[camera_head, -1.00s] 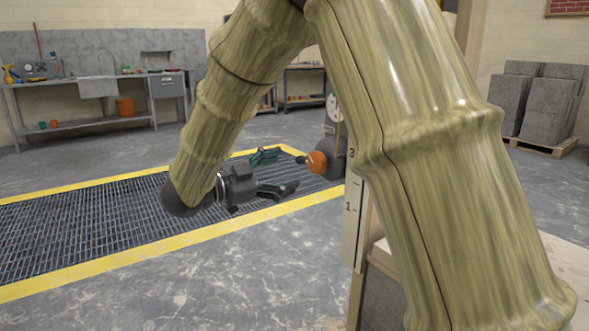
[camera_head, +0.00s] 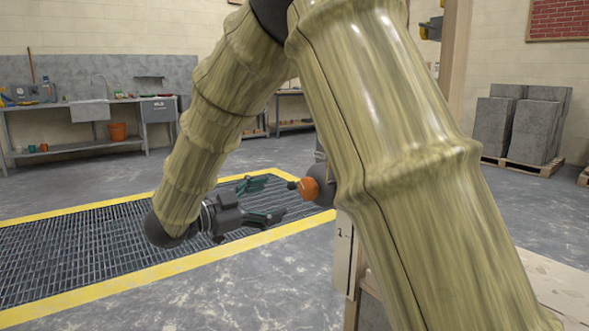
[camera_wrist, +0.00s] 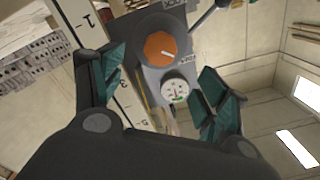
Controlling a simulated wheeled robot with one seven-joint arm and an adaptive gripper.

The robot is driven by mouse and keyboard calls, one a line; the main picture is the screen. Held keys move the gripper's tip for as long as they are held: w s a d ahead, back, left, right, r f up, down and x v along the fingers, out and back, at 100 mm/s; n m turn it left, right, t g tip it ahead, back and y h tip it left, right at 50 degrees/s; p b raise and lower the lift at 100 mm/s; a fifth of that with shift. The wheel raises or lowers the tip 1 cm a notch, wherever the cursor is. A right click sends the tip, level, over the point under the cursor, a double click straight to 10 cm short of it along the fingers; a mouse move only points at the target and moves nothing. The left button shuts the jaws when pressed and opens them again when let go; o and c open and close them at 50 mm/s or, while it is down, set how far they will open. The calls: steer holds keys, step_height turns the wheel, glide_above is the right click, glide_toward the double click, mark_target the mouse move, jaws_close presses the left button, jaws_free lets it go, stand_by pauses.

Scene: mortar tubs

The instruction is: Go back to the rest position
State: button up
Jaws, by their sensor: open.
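My gripper (camera_head: 262,201) is open and empty in the head view, held in the air above the yellow-edged floor grating. Its dark green finger pads are spread apart, and it points to the right. In the wrist view, my gripper (camera_wrist: 160,95) shows a finger at each side with nothing between them. Beyond the fingers is a grey machine with an orange round part (camera_wrist: 161,49) and a white dial (camera_wrist: 174,91). The orange part (camera_head: 308,189) also shows in the head view, just right of my fingertips; I cannot tell the exact gap.
A bench with a sink (camera_head: 89,110) and an orange bucket (camera_head: 118,131) stands at the back left. Grey blocks (camera_head: 537,131) sit on a pallet at the right. A pale wooden tabletop (camera_head: 560,287) is at the lower right. My arm hides much of the middle.

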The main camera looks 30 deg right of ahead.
step_height(320, 180, down, 32)
steer(key=w+n+t+y+p, duration=0.2)
steer(key=n+t+y, duration=0.6)
steer(key=n, duration=0.6)
steer(key=s+a+f+n+g+y+p, duration=0.1)
steer(key=s+a+f+n+g+y, duration=0.2)
steer(key=s+f, duration=0.85)
steer(key=s+a+f+n+g+y, duration=0.25)
steer(key=s+f+n+y, duration=0.2)
steer(key=s+f, duration=0.65)
steer(key=s+a+f+n+g+y+p, duration=0.1)
steer(key=s+a+f+g, duration=0.15)
steer(key=s, duration=0.65)
steer(key=s+a+f+n+g+y, duration=0.1)
steer(key=s+f+g+y, duration=0.15)
steer(key=s, duration=0.75)
step_height(320, 180, up, 37)
steer(key=w+h+p, duration=0.1)
steer(key=p, duration=3.7)
steer(key=shift+d+t, duration=0.25)
steer(key=shift+t, duration=0.2)
